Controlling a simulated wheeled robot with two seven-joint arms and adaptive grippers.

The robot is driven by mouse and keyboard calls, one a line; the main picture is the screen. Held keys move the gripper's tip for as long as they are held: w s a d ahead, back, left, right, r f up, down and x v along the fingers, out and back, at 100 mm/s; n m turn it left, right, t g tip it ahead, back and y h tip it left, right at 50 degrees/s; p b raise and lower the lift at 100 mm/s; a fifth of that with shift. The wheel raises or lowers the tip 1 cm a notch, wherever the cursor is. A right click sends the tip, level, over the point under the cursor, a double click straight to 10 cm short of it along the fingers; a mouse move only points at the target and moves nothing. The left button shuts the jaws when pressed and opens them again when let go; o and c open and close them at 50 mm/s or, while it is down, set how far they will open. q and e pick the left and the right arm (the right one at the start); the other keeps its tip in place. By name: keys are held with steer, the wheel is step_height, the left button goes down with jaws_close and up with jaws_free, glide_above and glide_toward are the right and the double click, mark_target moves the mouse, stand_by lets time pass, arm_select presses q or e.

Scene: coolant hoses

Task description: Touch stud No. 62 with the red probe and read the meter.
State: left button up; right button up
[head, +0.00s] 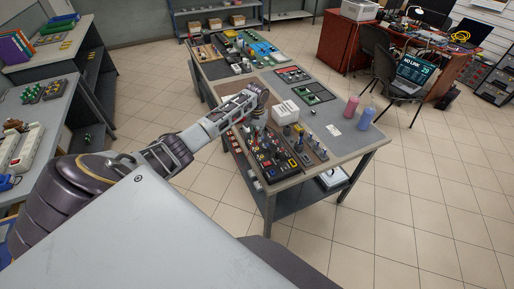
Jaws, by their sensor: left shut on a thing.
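My left arm reaches in from the left over the central workbench (352,148). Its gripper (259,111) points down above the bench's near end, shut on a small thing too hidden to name. Below it lies a dark board (272,160) crowded with small red, yellow, blue and pale parts. Stud numbers are too small to read, and I cannot pick out stud No. 62 or the red probe. A dark screen (415,70) at the right reads "NO LINK" and "29"; I cannot tell whether it is the meter. My right gripper is not in view.
A white box (285,111) stands beside the gripper. Side benches line the left, and a red desk (345,43) stands at the back right. The tiled floor right of the bench is clear.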

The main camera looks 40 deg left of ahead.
arm_select(q)
steer(key=shift+r, duration=3.5)
steer(key=shift+s+n, duration=0.1)
steer(key=shift+n, duration=0.2)
